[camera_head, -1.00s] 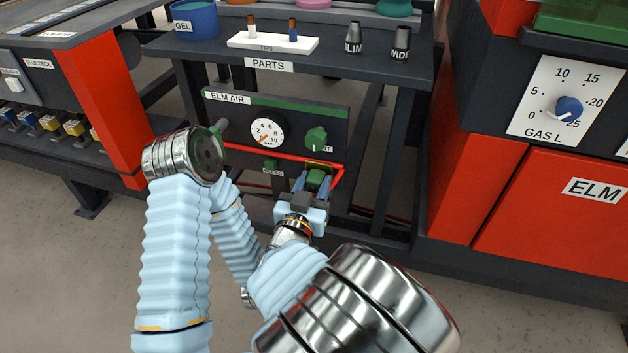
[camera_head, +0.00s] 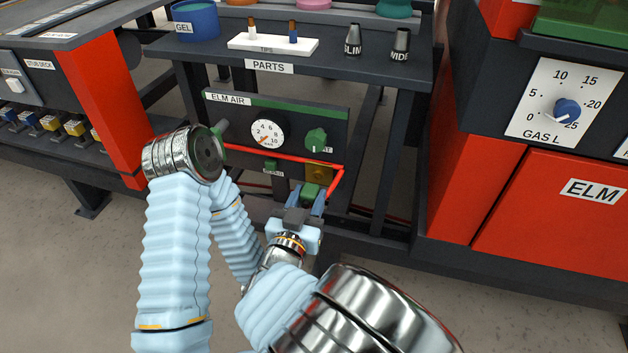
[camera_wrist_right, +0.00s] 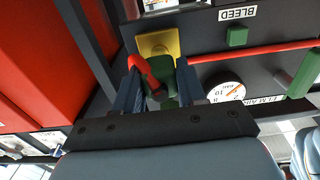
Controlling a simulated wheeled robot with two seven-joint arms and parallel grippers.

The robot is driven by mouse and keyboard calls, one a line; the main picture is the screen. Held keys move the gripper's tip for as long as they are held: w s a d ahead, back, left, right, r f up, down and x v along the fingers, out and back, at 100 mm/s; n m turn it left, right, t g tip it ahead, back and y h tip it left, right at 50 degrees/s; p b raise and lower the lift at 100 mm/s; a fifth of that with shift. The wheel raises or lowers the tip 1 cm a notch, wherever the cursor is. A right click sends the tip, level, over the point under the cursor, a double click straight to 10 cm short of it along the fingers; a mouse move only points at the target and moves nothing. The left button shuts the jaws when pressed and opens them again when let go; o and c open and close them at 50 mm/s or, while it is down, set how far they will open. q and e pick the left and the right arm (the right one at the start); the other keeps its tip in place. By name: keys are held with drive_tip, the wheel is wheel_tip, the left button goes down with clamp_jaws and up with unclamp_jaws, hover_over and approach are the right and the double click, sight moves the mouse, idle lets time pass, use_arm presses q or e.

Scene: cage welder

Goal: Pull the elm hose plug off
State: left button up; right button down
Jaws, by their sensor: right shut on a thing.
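The green hose plug (camera_head: 312,190) is between the fingers of my right gripper (camera_head: 311,193), which is shut on it. It also shows in the right wrist view (camera_wrist_right: 156,72), between the two blue fingers (camera_wrist_right: 158,85). The square brass socket plate (camera_head: 319,172) on the ELM AIR panel (camera_head: 225,120) is uncovered just beyond the plug; it also shows in the wrist view (camera_wrist_right: 158,43). The plug sits nearer to me than the plate, though the exact gap is hard to tell. The red hose (camera_head: 280,155) bends down at the plug. My left gripper is not visible.
The panel holds a gauge (camera_head: 267,134), a green knob (camera_head: 316,140) and a small green bleed button (camera_head: 271,165). The parts table (camera_head: 350,75) is above. A red ELM cabinet (camera_head: 550,220) stands at right. Floor in front is open.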

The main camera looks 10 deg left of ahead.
drive_tip(key=shift+s, duration=1)
